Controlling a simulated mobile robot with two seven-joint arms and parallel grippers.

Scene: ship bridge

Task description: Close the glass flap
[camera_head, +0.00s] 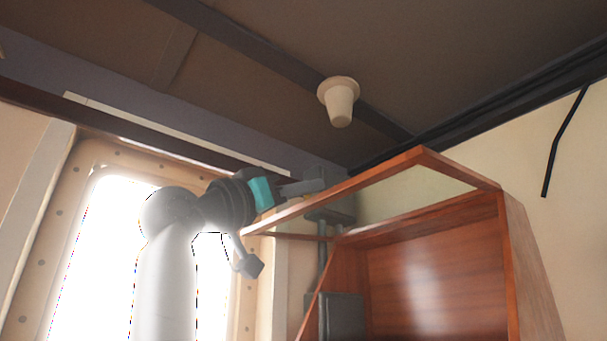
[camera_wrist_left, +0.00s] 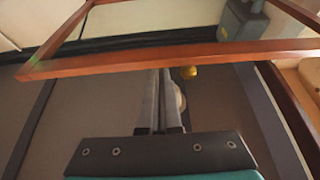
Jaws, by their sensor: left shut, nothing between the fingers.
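The glass flap (camera_head: 375,174) is a wooden frame with a clear pane, hinged on a wooden cabinet (camera_head: 532,265). It stands raised and open, jutting out to the left above the cabinet's open front. My left gripper (camera_head: 318,184) is shut and empty, close to the flap's long outer bar at its upper side. In the left wrist view the flap's bar (camera_wrist_left: 100,64) crosses just beyond the fingertips (camera_wrist_left: 160,74). I cannot tell whether they touch. My right gripper is not in view.
A bright window (camera_head: 105,230) lies behind my left arm. A pale lamp (camera_head: 340,98) hangs from the dark ceiling above the flap. A grey box (camera_head: 341,316) sits at the cabinet's lower left. A black cable (camera_head: 562,135) runs down the right wall.

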